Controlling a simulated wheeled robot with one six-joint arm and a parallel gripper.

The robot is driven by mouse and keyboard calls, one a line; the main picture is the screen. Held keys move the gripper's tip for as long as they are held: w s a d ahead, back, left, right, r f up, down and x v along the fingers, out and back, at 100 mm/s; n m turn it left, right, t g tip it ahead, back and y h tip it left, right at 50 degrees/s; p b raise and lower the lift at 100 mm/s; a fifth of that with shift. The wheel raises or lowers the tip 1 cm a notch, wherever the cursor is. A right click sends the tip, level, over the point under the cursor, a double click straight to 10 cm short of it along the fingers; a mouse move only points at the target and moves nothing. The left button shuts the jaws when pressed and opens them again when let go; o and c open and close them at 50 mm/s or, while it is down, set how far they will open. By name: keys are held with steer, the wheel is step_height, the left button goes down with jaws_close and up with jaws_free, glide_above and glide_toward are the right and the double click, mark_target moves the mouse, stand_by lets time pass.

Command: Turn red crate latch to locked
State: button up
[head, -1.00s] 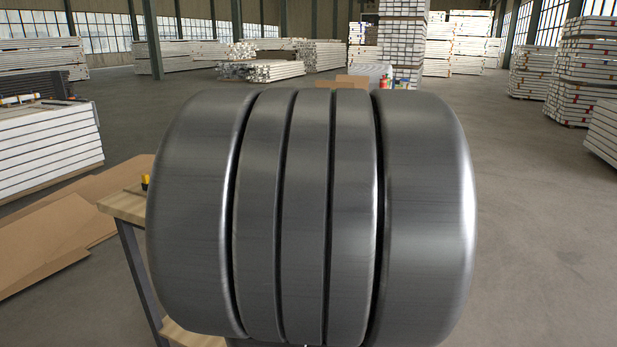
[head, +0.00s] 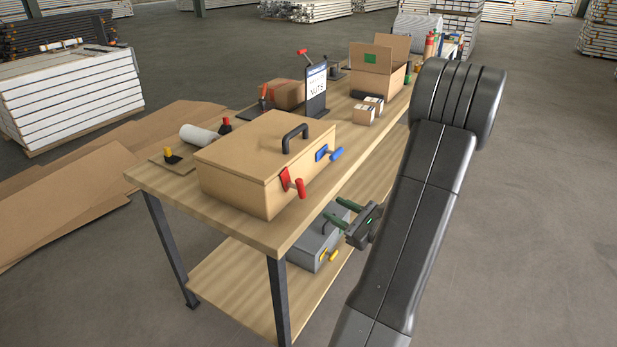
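A tan crate (head: 245,160) with a black carry handle (head: 296,138) on its lid stands at the near end of the workbench. Its red latch (head: 292,183) is on the side facing the arm, near the front corner; a blue latch (head: 328,153) is farther along that side. The red lever juts outward from its plate; its exact turn is hard to tell. My gripper (head: 336,212) has two green fingers held apart, with nothing between them. It is right of and lower than the red latch, near the bench's right edge, and touches neither latch.
The workbench (head: 160,185) also holds a white roll (head: 199,136), a sign stand (head: 316,92), an open cardboard box (head: 376,80) and small cartons (head: 367,112). A grey case (head: 318,243) with a yellow latch sits on the lower shelf. Floor on the right is clear.

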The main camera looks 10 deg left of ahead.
mark_target(303, 189)
steer(key=p+x, duration=0.1)
steer(key=x, duration=0.6)
steer(key=p+x, duration=0.1)
steer(key=x, duration=0.6)
steer(key=shift+w+d+r, duration=0.2)
steer(key=shift+w, duration=0.05)
jaws_close()
